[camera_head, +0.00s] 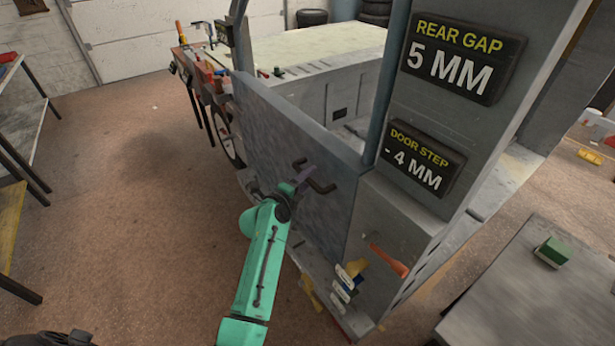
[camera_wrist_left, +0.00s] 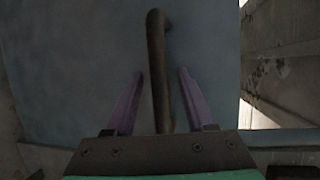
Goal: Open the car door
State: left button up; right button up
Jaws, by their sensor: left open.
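The car door (camera_head: 285,125) is a flat blue-grey panel on the side of the grey car frame. Its dark bar handle (camera_head: 323,187) is near the right edge of the panel. My left gripper (camera_head: 303,176) is at the handle, on a green arm reaching up from below. In the left wrist view the handle (camera_wrist_left: 156,60) runs between the two purple fingers of the open left gripper (camera_wrist_left: 161,74), with a gap on both sides. The door's face (camera_wrist_left: 70,60) fills most of that view. My right gripper is not seen.
A grey pillar with signs (camera_head: 462,58) stands right of the door. An orange-handled tool (camera_head: 388,260) and small tags (camera_head: 345,282) are on the frame below it. A grey table (camera_head: 535,290) is at the lower right. The floor (camera_head: 150,190) left of the door is clear.

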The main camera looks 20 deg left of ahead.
pick_arm(q)
jog(key=shift+f, duration=0.1)
grip_shut()
jog(key=shift+f, duration=0.1)
dwell(1.2)
